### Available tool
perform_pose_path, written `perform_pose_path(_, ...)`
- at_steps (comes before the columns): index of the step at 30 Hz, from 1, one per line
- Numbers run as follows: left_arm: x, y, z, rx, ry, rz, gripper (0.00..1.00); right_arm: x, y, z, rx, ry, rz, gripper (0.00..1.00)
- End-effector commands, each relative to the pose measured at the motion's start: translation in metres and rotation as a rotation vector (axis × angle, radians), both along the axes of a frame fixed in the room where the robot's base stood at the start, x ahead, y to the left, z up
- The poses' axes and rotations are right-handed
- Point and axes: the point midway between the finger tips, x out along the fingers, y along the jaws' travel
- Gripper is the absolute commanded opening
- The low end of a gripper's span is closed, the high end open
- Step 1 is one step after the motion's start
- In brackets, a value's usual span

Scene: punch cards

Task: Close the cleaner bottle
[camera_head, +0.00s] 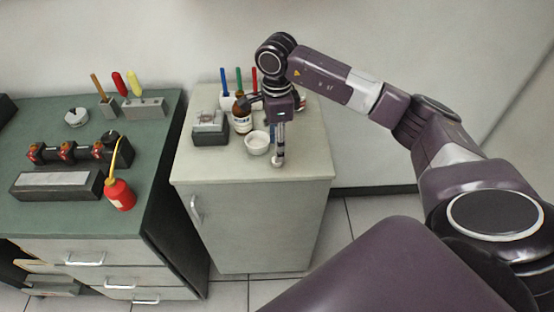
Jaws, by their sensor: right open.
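A brown bottle with a white label (241,122), which looks like the cleaner bottle, stands upright on the pale cabinet top. Its neck is partly behind a dark part near my right gripper, so I cannot tell whether a cap is on it. My right gripper (279,155) points down just right of the bottle, low over the cabinet top. It is open, and I see nothing held in it. I cannot make out a separate cap. My left gripper is not in view.
A small white bowl (257,143) stands close in front of the bottle. A dark box with a grey top (210,128) is to its left. Coloured pens (239,80) stand behind. The cabinet front (225,172) is clear. A green bench (50,215) holds a red oil can (119,195).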

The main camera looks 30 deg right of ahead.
Motion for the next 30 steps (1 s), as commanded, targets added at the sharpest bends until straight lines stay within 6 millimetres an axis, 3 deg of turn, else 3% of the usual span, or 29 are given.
perform_pose_path(6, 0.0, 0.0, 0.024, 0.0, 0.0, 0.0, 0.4, 0.001, 0.0, -0.028, 0.0, 0.009, -0.001, 0.43)
perform_pose_path(10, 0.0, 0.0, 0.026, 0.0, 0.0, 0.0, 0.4, 0.002, 0.0, -0.045, 0.0, 0.004, 0.0, 0.43)
perform_pose_path(22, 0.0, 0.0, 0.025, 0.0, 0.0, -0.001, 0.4, 0.003, 0.0, -0.05, 0.0, 0.002, 0.001, 0.43)
perform_pose_path(30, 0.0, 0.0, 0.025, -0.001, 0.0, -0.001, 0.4, 0.003, 0.0, -0.05, -0.001, 0.001, 0.0, 0.15)
